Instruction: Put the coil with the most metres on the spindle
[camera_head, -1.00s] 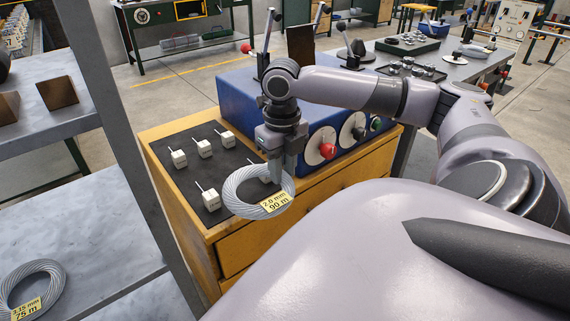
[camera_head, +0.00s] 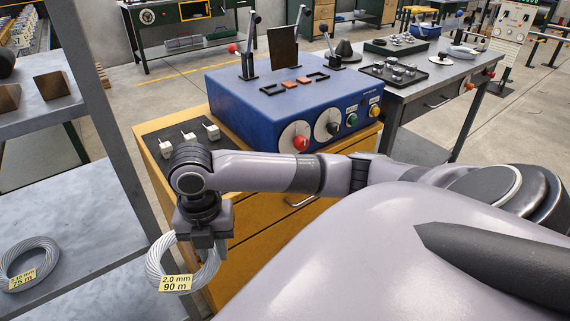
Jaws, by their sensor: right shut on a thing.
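My right gripper (camera_head: 203,238) is shut on a wire coil (camera_head: 157,262) and holds it in the air in front of the wooden cabinet. The coil's yellow tag (camera_head: 176,283) reads 2.0 mm, 90 m. The gripper's fingers are partly hidden by its own body. A second coil (camera_head: 12,262) lies on the lower grey shelf at the left; its tag (camera_head: 21,279) reads 75 m, with the first line hard to read. I cannot make out a spindle with certainty. My left gripper is not in view.
A blue machine (camera_head: 240,103) with knobs and levers stands on the wooden cabinet (camera_head: 147,158). White tagged blocks (camera_head: 189,138) sit on a black mat there. The grey shelf rack (camera_head: 118,150) stands close to the left of my gripper. A workbench (camera_head: 425,92) stands at the back right.

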